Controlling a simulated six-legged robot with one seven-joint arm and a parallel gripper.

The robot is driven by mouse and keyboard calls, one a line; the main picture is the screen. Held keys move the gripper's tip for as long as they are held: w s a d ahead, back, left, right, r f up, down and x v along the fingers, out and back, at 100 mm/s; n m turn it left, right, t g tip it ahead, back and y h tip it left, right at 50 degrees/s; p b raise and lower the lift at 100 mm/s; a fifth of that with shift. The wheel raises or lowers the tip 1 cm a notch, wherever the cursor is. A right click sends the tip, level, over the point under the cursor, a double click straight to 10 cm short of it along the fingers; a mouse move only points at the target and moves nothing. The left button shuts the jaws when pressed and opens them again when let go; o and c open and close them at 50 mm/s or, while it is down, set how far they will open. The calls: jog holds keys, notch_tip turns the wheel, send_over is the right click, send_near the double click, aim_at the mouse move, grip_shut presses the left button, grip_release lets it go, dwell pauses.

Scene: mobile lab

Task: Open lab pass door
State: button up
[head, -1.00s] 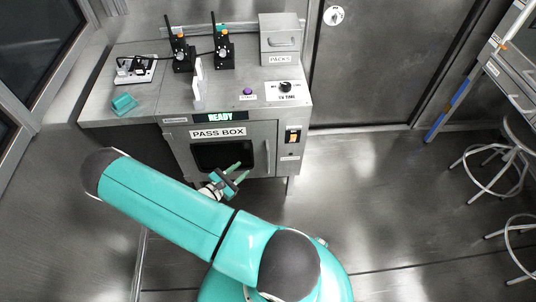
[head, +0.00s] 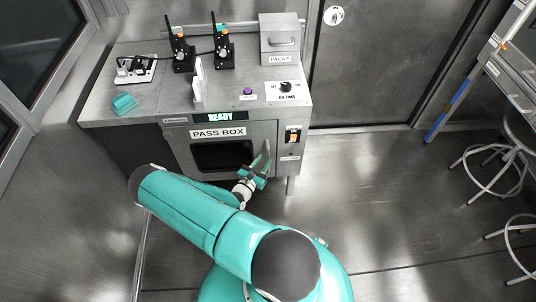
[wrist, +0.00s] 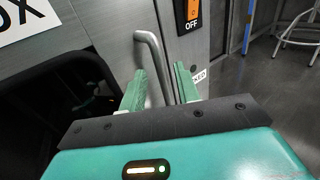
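The pass box (head: 180,138) is a grey cabinet labelled PASS BOX with a READY display. Its door (head: 222,155) has a dark window and looks closed. The door's vertical bar handle (wrist: 152,62) stands at the door's right side in the wrist view. My gripper (head: 262,163) is at the handle in the head view. In the wrist view my gripper (wrist: 160,84) is open, its two green fingers apart with the handle's lower part between them. I cannot tell whether either finger touches the bar.
An orange switch marked OFF (wrist: 187,10) is right of the handle; it also shows in the head view (head: 293,137). On the bench top are a PACKS box (head: 280,40), a purple button (head: 248,91) and a UV time knob (head: 286,87). Stools (head: 495,165) stand far right; the floor between is clear.

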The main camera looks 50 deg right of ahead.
jog(key=d, duration=0.4)
jog(key=shift+w+d, duration=0.35)
jog(key=shift+d, duration=0.05)
grip_shut()
